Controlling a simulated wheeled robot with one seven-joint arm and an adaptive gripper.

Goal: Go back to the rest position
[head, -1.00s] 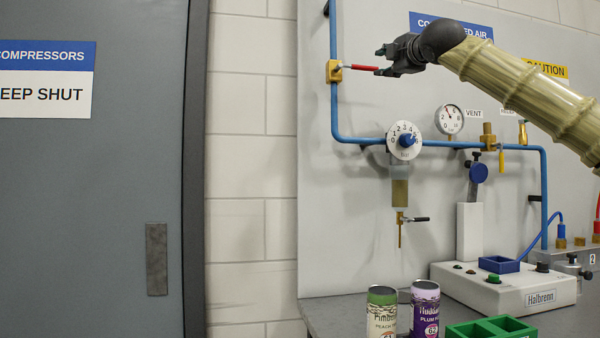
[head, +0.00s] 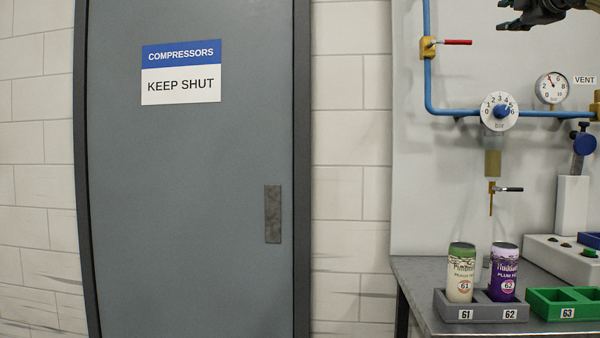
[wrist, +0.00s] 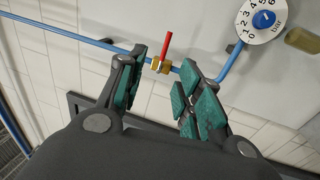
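My gripper (head: 508,14) is at the top right of the head view, partly cut off by the frame's edge. It is above and to the right of the red valve handle (head: 457,42), apart from it. In the wrist view my gripper (wrist: 164,62) has its teal-padded fingers spread, with nothing held between them. The red handle (wrist: 167,46) shows beyond the gap, on its brass valve (wrist: 161,65) on the blue pipe. In the head view the handle points right, across the upright pipe.
A grey bench (head: 420,272) stands at the right. Cans 61 (head: 461,275) and 62 (head: 503,272) stand in a grey rack (head: 484,313), beside a green rack (head: 566,303). A regulator dial (head: 499,111) and gauge (head: 552,88) are on the wall panel. A closed grey door (head: 190,200) is at the left.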

